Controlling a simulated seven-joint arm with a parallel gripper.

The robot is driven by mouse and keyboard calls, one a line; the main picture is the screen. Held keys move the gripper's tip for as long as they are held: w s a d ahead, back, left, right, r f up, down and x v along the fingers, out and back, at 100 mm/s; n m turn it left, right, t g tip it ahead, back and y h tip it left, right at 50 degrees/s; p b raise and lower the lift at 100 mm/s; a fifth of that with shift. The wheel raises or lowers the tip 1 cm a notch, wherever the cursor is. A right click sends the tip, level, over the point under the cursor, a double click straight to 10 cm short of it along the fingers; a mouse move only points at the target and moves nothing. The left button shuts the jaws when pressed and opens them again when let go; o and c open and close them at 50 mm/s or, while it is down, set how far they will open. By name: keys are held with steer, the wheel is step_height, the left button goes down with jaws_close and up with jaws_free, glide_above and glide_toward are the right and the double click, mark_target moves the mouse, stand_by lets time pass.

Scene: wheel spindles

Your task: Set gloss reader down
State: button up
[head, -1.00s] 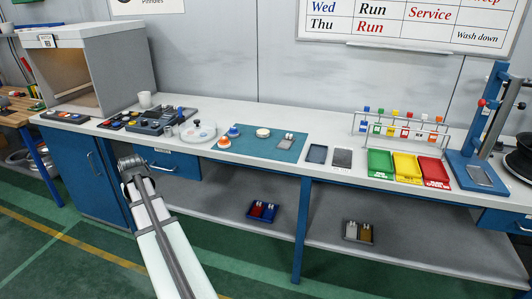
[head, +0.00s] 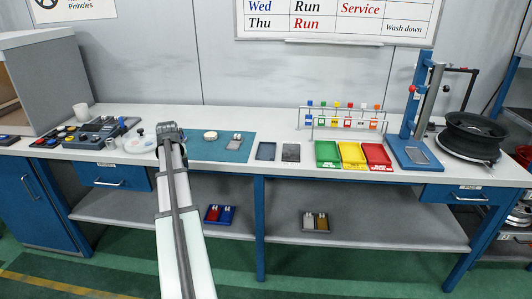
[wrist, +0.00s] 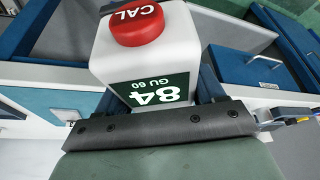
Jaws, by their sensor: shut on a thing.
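The gloss reader (wrist: 155,52) is a white box with a red CAL button and a dark green display reading 84, GU 60. It fills the upper middle of the wrist view. My gripper (wrist: 160,95) is shut on it; the dark finger bar hides its lower end. In the head view my gripper (head: 170,130) is seen from behind, over the bench front by the left end of the teal mat (head: 205,153). The reader is hidden there behind my arm.
A blue stand (head: 412,110) and a wheel (head: 470,130) are right. Much of the mat is clear.

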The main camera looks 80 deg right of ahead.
steer(key=s+d+r+m+g, duration=0.15)
steer(key=s+d+r, duration=0.25)
steer(key=s+d, duration=0.55)
steer(key=s+d+r+m, duration=0.25)
steer(key=s+d, duration=0.35)
steer(key=s, duration=0.6)
steer(key=s+d+r+m+g, duration=0.1)
steer(key=s+d+r, duration=0.3)
steer(key=s+d, duration=0.55)
steer(key=shift+t, duration=0.25)
steer(key=f, duration=0.3)
steer(key=a+f, duration=0.1)
steer(key=f, duration=0.2)
steer(key=s+a+f, duration=0.1)
steer(key=f, duration=0.3)
steer(key=shift+s, duration=0.1)
